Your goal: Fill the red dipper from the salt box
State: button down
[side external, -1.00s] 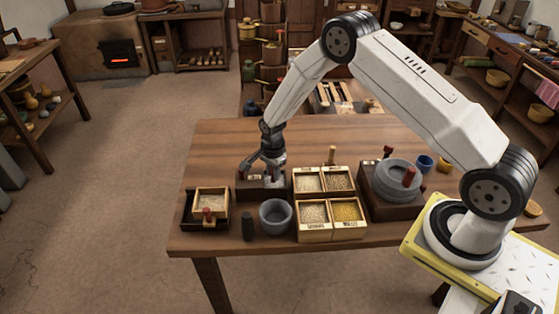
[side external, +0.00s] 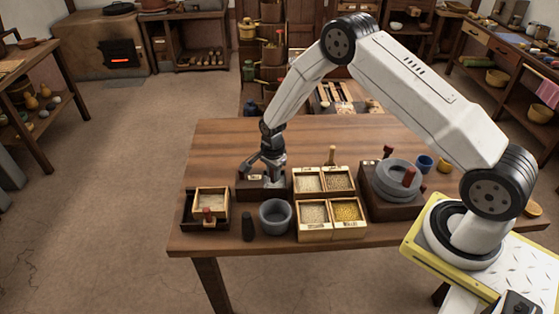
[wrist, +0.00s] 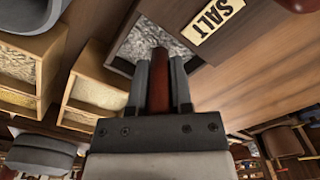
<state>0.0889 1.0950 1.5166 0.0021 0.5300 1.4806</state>
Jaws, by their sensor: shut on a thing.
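The salt box (side external: 245,193) is a dark wooden box at the table's left-centre, under my gripper. In the wrist view its pale grainy salt (wrist: 140,45) lies beyond the fingers, next to the cream SALT label (wrist: 214,26). My gripper (wrist: 159,80) is shut on the red handle of the dipper (wrist: 160,88), which points into the box. The dipper's bowl is not visible, so I cannot tell how much it holds. In the side view my gripper (side external: 271,172) is low over the box and hides part of it.
Light wooden bins of grain (side external: 328,237) stand right of the salt box. A grey bowl (side external: 275,218) and a dark upright cylinder (side external: 248,227) stand in front. A tray with a small box (side external: 211,200) is left; a quern (side external: 397,180) is right. The table's back is clear.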

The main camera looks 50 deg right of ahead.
jog(key=shift+r, duration=0.15)
dwell(0.4)
jog(key=shift+r, duration=3.6)
